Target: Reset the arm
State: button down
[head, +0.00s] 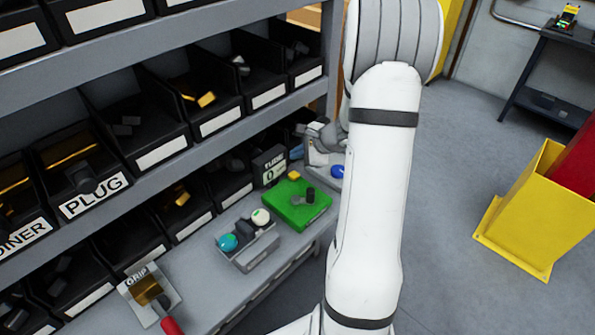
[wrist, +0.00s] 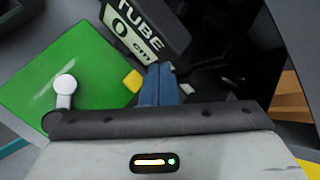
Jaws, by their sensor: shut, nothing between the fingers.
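My arm (head: 372,200) is white and stands upright through the middle of the head view. It hides much of what lies behind it, and I cannot make out my fingertips clearly there. In the wrist view my gripper (wrist: 160,75) shows two blue fingers pressed together with nothing between them. The fingers point toward the black TUBE display (wrist: 146,32), beside the right edge of the green plate (wrist: 60,75). I cannot tell how far above the surface they are.
The green plate (head: 300,214) carries a yellow block (head: 294,176) and a dark grey fitting. A grey holder (head: 250,252) has a teal and a white knob. Bin shelves (head: 230,130) fill the left. A yellow container (head: 535,215) stands on the open floor at right.

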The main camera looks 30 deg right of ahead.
dwell(0.5)
jog(key=s+a+r+n+g, duration=0.3)
jog(key=s+a+r+n, duration=0.65)
jog(key=a, duration=0.35)
jog(key=s+a+r+n+h, duration=0.1)
jog(key=s+r+n+h, duration=0.1)
jog(key=s+n, duration=0.3)
jog(key=s+a+r+n+g+h, duration=0.1)
jog(key=s+r+n, duration=0.3)
jog(key=s, duration=0.7)
jog(key=shift+s+a+n+h, duration=0.15)
jog(key=shift+a+n+h, duration=0.1)
jog(key=shift+n+h, duration=0.75)
